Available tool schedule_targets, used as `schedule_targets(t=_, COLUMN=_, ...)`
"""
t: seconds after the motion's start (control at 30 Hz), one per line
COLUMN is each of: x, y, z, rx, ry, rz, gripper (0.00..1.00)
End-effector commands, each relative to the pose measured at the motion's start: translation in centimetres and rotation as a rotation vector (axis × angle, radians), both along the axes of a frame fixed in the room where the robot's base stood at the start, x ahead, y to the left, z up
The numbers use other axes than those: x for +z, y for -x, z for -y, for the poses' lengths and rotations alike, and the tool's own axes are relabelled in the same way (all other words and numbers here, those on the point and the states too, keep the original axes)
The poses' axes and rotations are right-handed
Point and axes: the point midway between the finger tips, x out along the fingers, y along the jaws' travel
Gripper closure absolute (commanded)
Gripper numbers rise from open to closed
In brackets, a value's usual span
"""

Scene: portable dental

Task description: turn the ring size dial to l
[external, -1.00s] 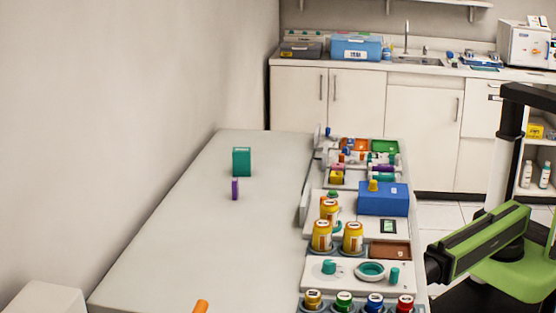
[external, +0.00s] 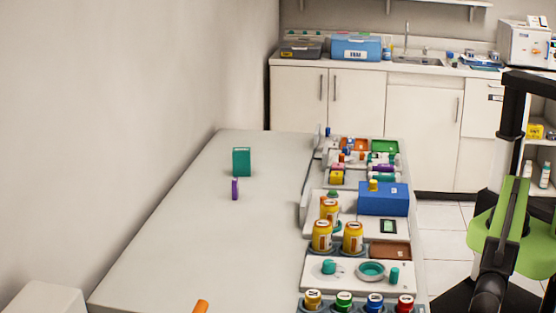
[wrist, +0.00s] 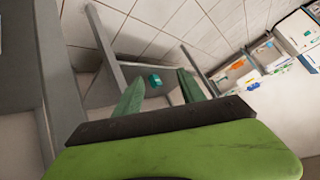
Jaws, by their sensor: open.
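A white panel (external: 300,271) near the front of the bench carries a teal knob (external: 328,267), a teal ring-shaped piece (external: 371,268) and a small teal cylinder (external: 394,275). I cannot tell which is the ring size dial, and no size letters are readable. My gripper (wrist: 160,88) is open and empty in the wrist view, with its two green fingers apart. A small teal block-like thing (wrist: 155,80) shows beyond the fingers, not touching them as far as I can tell. In the external view my arm is right of the bench, and its fingertips are not clear.
Yellow-orange jars (external: 322,237) stand behind the panel, and several colour-capped jars (external: 344,301) stand in front of it. A blue box (external: 384,200) is farther back. The left of the bench (external: 200,240) is mostly clear, with a green box (external: 241,161) and a purple piece (external: 235,189).

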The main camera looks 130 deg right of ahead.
Motion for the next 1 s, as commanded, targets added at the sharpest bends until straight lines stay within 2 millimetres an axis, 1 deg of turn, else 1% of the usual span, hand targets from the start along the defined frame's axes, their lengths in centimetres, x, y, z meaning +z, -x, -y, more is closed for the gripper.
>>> schedule_targets(t=0.03, x=4.7, y=-1.6, z=-1.1, rx=-0.014, ry=-0.037, rz=0.027, gripper=0.53)
schedule_targets(t=0.07, x=6.2, y=-2.3, z=-1.5, rx=-0.024, ry=-0.061, rz=0.043, gripper=0.53)
schedule_targets(t=0.1, x=8.4, y=-3.3, z=-2.1, rx=-0.038, ry=-0.093, rz=0.063, gripper=0.53)
schedule_targets(t=0.17, x=11.9, y=-4.8, z=-2.8, rx=-0.060, ry=-0.142, rz=0.090, gripper=0.53)
schedule_targets(t=0.2, x=14.2, y=-5.9, z=-3.1, rx=-0.076, ry=-0.174, rz=0.106, gripper=0.53)
schedule_targets(t=0.23, x=16.0, y=-6.7, z=-3.2, rx=-0.088, ry=-0.195, rz=0.116, gripper=0.53)
schedule_targets(t=0.3, x=19.8, y=-8.5, z=-2.6, rx=-0.121, ry=-0.229, rz=0.121, gripper=0.53)
schedule_targets(t=0.37, x=22.1, y=-9.9, z=-0.9, rx=-0.156, ry=-0.229, rz=0.097, gripper=0.53)
schedule_targets(t=0.4, x=23.3, y=-10.7, z=0.8, rx=-0.181, ry=-0.214, rz=0.067, gripper=0.53)
schedule_targets(t=0.47, x=24.6, y=-11.5, z=4.2, rx=-0.222, ry=-0.176, rz=0.003, gripper=0.53)
schedule_targets(t=0.5, x=25.3, y=-11.8, z=6.8, rx=-0.251, ry=-0.144, rz=-0.049, gripper=0.53)
schedule_targets(t=0.57, x=26.4, y=-11.9, z=10.7, rx=-0.291, ry=-0.096, rz=-0.132, gripper=0.53)
schedule_targets(t=0.6, x=27.2, y=-11.8, z=13.3, rx=-0.318, ry=-0.065, rz=-0.189, gripper=0.53)
schedule_targets(t=0.67, x=28.6, y=-11.5, z=17.2, rx=-0.355, ry=-0.024, rz=-0.277, gripper=0.53)
schedule_targets(t=0.7, x=29.7, y=-11.0, z=19.8, rx=-0.380, ry=0.000, rz=-0.335, gripper=0.53)
schedule_targets(t=0.77, x=31.4, y=-10.2, z=23.5, rx=-0.413, ry=0.034, rz=-0.425, gripper=0.53)
schedule_targets(t=0.8, x=32.6, y=-9.4, z=26.0, rx=-0.434, ry=0.054, rz=-0.486, gripper=0.53)
schedule_targets(t=0.87, x=34.4, y=-8.2, z=29.4, rx=-0.465, ry=0.079, rz=-0.576, gripper=0.53)
schedule_targets(t=0.9, x=35.6, y=-7.3, z=31.5, rx=-0.481, ry=0.092, rz=-0.633, gripper=0.53)
schedule_targets(t=1.0, x=37.9, y=-5.2, z=35.5, rx=-0.513, ry=0.114, rz=-0.752, gripper=0.53)
